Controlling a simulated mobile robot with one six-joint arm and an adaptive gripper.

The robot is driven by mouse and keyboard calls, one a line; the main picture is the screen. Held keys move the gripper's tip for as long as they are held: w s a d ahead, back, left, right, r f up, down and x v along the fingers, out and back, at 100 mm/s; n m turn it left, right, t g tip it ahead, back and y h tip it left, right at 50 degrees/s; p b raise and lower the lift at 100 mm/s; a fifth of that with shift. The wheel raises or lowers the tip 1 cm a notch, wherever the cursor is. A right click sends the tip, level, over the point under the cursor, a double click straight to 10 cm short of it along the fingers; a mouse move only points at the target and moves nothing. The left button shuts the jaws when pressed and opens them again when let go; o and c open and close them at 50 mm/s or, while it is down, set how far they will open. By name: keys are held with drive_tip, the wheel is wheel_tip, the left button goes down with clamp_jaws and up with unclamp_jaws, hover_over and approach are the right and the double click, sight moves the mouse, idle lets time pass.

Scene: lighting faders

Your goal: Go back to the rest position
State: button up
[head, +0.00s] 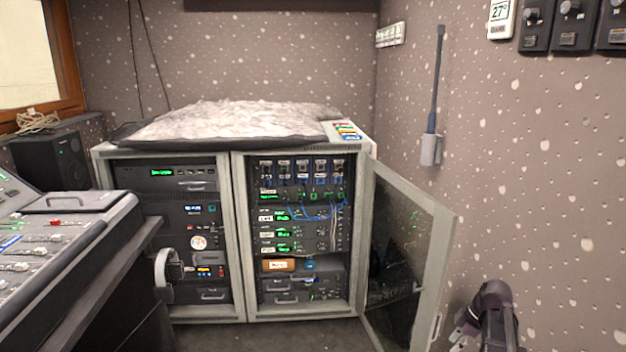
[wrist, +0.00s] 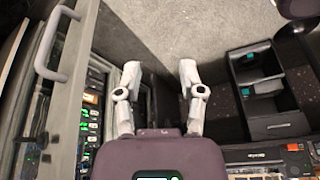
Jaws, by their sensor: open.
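My gripper (wrist: 160,78) shows in the wrist view with its two pale fingers spread apart. Nothing is between them, only floor and a dark surface beyond. In the head view, part of my dark arm shows at the lower right, beside the open cabinet door; I cannot make out the fingertips clearly there. The fader console (head: 62,228) stands at the left edge of the head view, well apart from my arm.
A double rack cabinet (head: 238,235) stands ahead, its glazed right door (head: 405,250) swung open toward my arm. A textured wall (head: 545,190) lies to the right. The wrist view shows a pale frame with a handle (wrist: 52,62) at left and dark open bins (wrist: 262,98) at right.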

drive_tip(key=s+a+f+m+h+b, duration=0.1)
drive_tip(key=s+a+f+m+b, duration=0.15)
drive_tip(key=a+m, duration=0.35)
drive_tip(key=s+a+f+m+h+b, duration=0.2)
drive_tip(key=s+a+f+m, duration=0.15)
drive_tip(key=a, duration=0.55)
drive_tip(key=s+a+f+m+h+b, duration=0.1)
drive_tip(key=s+a+f+m+b, duration=0.1)
drive_tip(key=s+a+m, duration=0.4)
wheel_tip(320, 180, up, 38)
drive_tip(key=w+n+p, duration=0.1)
drive_tip(key=w+p, duration=0.1)
drive_tip(key=p, duration=3.5)
drive_tip(key=shift+w+a+f+g, duration=0.25)
drive_tip(key=shift+a+g, duration=0.1)
drive_tip(key=shift+g, duration=0.05)
